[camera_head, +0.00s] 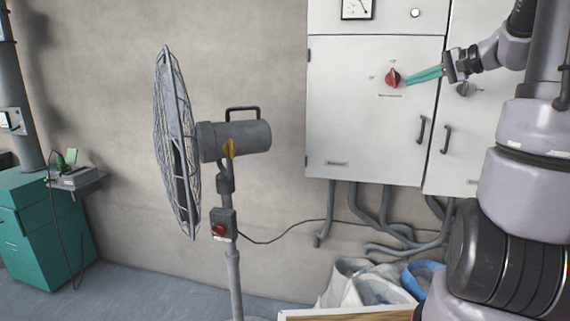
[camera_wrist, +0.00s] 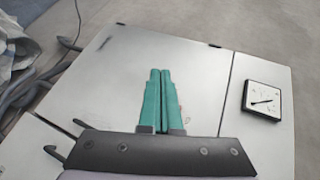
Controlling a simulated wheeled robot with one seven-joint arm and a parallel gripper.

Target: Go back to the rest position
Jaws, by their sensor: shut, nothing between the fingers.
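My gripper (camera_head: 408,81) is in front of the grey electrical cabinet (camera_head: 350,130) at the upper right of the head view. Its teal fingers point left, with the tips close beside a red rotary knob (camera_head: 393,77) on the cabinet door. I cannot tell whether the tips touch the knob. In the wrist view the two fingers (camera_wrist: 160,72) lie together, shut and empty, in front of the cabinet door (camera_wrist: 205,75). The red knob does not show in the wrist view.
A large caged fan (camera_head: 178,140) on a stand is at centre left. A dark knob (camera_head: 465,88) and door handles (camera_head: 421,130) stick out of the cabinet. Pipes (camera_head: 365,205) and sacks (camera_head: 365,283) are below it. A teal cabinet (camera_head: 45,225) is far left. A gauge (camera_wrist: 262,100) shows in the wrist view.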

